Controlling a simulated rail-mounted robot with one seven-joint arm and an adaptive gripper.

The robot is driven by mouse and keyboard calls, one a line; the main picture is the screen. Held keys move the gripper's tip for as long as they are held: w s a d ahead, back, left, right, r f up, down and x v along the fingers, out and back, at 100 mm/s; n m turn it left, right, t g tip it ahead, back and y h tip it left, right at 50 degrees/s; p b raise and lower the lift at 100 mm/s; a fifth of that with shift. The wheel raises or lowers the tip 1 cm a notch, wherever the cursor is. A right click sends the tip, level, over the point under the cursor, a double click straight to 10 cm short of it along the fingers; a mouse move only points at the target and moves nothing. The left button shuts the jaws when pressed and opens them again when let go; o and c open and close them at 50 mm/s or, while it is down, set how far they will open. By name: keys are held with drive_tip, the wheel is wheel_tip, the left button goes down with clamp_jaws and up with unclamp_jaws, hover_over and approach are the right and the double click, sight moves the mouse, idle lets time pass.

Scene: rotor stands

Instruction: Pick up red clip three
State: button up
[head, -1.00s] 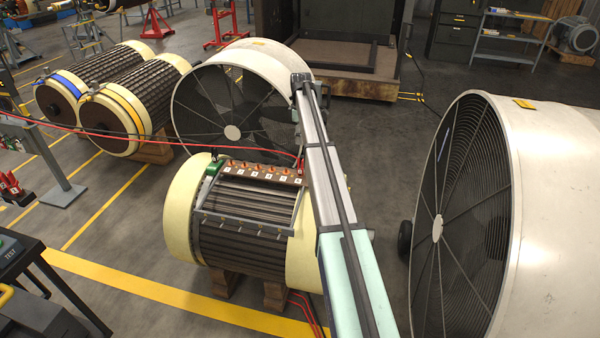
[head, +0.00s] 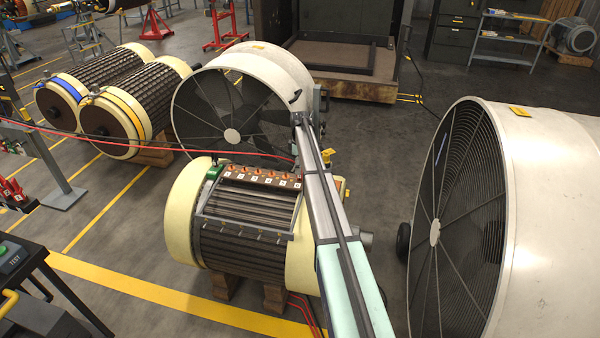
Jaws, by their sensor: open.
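My arm reaches from the bottom edge up past the right side of the cream-ended rotor in the head view. I cannot make out my gripper; it seems hidden behind the arm or beyond its far end. A red cable (head: 180,143) runs from the left across to the arm, and its end near the rotor is hidden there. Red clips (head: 14,195) sit at the left edge; I cannot read a number on them. On the rotor (head: 195,228), a terminal strip (head: 262,177) carries several copper posts above small white labels, too small to read.
A large white fan (head: 545,200) stands close on the right, and another fan (head: 232,135) stands behind the rotor. Two dark rotors (head: 140,90) lie at the left back. A black test bench (head: 40,270) is at the lower left. Floor shows between the rotor and right fan.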

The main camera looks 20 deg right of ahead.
wheel_tip(320, 180, down, 4)
drive_tip(key=shift+w+f+p, duration=0.15)
drive_tip(key=shift+p, duration=0.5)
clamp_jaws()
wheel_tip(320, 180, up, 20)
drive_tip(key=b, duration=0.3)
drive_tip(key=shift+b, duration=0.35)
